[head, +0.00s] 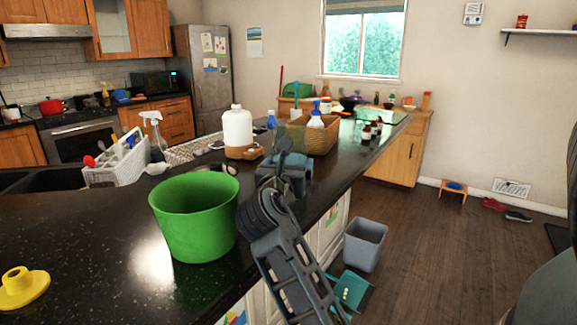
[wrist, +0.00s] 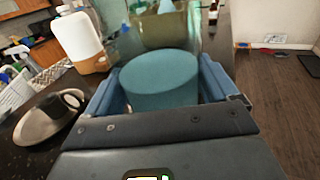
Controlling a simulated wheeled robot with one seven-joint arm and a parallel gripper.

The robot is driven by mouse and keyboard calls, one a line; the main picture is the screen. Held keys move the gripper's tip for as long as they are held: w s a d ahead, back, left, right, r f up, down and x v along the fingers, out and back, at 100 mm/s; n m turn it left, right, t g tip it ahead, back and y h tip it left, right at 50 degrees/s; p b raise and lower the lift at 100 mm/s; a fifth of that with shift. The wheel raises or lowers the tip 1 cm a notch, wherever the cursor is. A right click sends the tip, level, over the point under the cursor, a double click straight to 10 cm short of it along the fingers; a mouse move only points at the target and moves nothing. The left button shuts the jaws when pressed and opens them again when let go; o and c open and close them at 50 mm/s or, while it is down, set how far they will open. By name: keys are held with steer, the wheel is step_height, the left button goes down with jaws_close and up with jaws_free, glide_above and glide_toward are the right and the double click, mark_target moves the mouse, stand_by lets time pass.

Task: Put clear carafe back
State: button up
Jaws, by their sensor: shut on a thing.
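My gripper (head: 284,170) is over the black counter, behind and right of the green tub in the head view. In the wrist view its two blue fingers (wrist: 163,84) are shut on a round teal piece (wrist: 158,72). This piece seems to be part of the clear carafe. In the head view a faint see-through shape shows above the gripper, in front of the wicker basket (head: 322,138). The carafe's outline is hard to make out, and I cannot tell whether it touches the counter.
A green tub (head: 195,220) stands near the counter's front edge. A white jug (head: 238,128) on a wooden base stands left of the gripper. A white utensil rack (head: 118,165) stands by the sink.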

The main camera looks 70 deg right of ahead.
steer(key=o, duration=1.3)
steer(key=shift+o, duration=0.2)
steer(key=shift+r, duration=0.1)
steer(key=a, duration=0.5)
steer(key=s+a+b, duration=0.1)
steer(key=a, duration=0.1)
steer(key=shift+s+a+r, duration=0.1)
steer(key=shift+a, duration=0.15)
